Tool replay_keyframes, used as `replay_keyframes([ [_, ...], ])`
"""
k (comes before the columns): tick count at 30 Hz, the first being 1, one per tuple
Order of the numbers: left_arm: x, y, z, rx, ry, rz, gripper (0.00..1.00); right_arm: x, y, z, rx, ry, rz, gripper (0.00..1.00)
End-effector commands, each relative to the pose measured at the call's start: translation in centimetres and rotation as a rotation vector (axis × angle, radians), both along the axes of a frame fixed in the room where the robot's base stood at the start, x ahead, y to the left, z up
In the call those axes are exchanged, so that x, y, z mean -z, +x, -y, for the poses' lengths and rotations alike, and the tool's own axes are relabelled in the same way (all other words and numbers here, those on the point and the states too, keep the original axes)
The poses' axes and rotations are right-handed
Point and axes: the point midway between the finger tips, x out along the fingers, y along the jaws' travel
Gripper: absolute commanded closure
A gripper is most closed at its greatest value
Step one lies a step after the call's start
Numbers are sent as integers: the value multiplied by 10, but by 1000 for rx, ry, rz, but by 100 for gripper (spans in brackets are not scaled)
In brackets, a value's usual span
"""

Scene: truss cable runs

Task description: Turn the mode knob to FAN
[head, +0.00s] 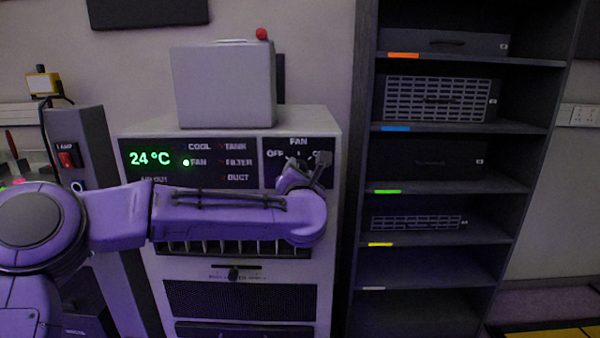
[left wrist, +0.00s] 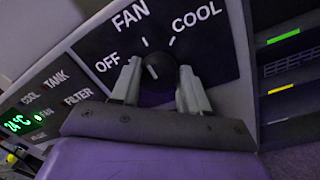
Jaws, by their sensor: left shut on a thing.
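The mode knob (left wrist: 157,62) is a dark round knob on a black panel (left wrist: 95,48) marked OFF, FAN and COOL. My left gripper (left wrist: 160,72) has one finger on each side of it and is shut on it. In the head view my left gripper (head: 305,168) reaches the panel from below and hides most of the knob. A small white mark shows on the knob, but I cannot tell for sure which label it points at. On the display (head: 150,158), which reads 24 °C, the lamp beside FAN is lit green. My right gripper is not in view.
A grey box (head: 223,88) stands on top of the unit. A dark shelf rack (head: 440,212) with several coloured labels stands close on the right. A post with a red switch (head: 67,158) stands on the left, behind my left arm.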

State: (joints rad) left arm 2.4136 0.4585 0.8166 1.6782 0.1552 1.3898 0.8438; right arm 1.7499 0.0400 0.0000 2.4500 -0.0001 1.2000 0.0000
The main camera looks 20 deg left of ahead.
Motion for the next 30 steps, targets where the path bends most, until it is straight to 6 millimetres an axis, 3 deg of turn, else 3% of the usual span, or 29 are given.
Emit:
replay_keyframes([
  [12,0,0,0,1,7,-1,86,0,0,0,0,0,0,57],
  [13,0,0,0,1,7,-1,52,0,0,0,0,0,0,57],
  [15,0,0,0,1,7,-1,30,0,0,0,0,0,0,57],
  [25,0,-3,1,2,6,-1,30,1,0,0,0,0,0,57],
  [30,4,-33,11,3,7,0,30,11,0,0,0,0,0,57],
])
